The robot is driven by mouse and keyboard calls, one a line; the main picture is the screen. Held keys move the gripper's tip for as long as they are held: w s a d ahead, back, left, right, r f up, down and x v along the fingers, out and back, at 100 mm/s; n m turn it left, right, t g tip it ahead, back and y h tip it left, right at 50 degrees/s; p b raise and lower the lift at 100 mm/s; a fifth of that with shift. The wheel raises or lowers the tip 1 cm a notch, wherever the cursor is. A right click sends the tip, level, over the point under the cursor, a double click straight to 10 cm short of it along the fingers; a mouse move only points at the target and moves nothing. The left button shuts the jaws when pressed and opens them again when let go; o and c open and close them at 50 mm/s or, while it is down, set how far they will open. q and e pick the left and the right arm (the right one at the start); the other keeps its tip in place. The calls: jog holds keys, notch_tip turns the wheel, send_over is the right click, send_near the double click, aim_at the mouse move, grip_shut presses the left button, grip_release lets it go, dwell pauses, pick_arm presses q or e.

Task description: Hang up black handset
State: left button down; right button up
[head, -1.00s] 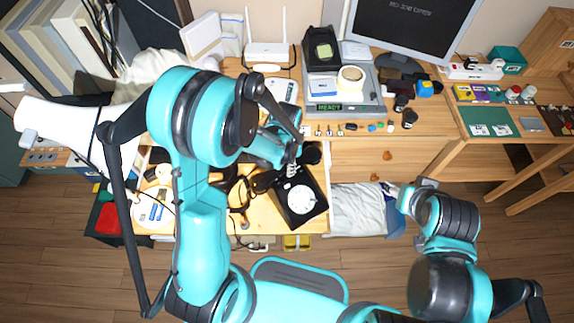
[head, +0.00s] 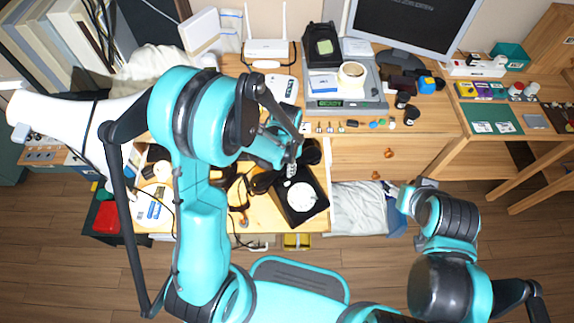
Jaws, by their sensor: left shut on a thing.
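The black phone (head: 312,212) with a white dial (head: 302,197) sits on the wooden desk, left of the drawers. The black handset (head: 312,151) lies across my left gripper (head: 291,168), just above the far edge of the phone. One end shows right of the fingers, and a dark part at their left (head: 262,183) looks like the other end. My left gripper is shut on the handset; its fingers hide the handset's middle. I cannot tell whether the handset touches the phone. My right gripper (head: 391,190) is small and partly hidden by its arm, low at the right, away from the phone.
A grey device (head: 372,98) with a tape roll (head: 352,73) stands behind, with several small items along its front. A white router (head: 268,50) and a monitor (head: 415,22) stand at the back.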

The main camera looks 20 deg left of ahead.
pick_arm(q)
jog(key=c, duration=1.1)
grip_release()
jog(key=shift+c, duration=0.2)
notch_tip(320, 180, up, 12)
jog(key=s+a+r+n+t, duration=0.4)
jog(key=s+r+n+t, duration=0.3)
jog(key=s, duration=0.3)
jog(key=shift+s+a+r+n, duration=0.15)
jog(key=shift+a+r+n, duration=0.2)
jog(key=shift+r+n, duration=0.4)
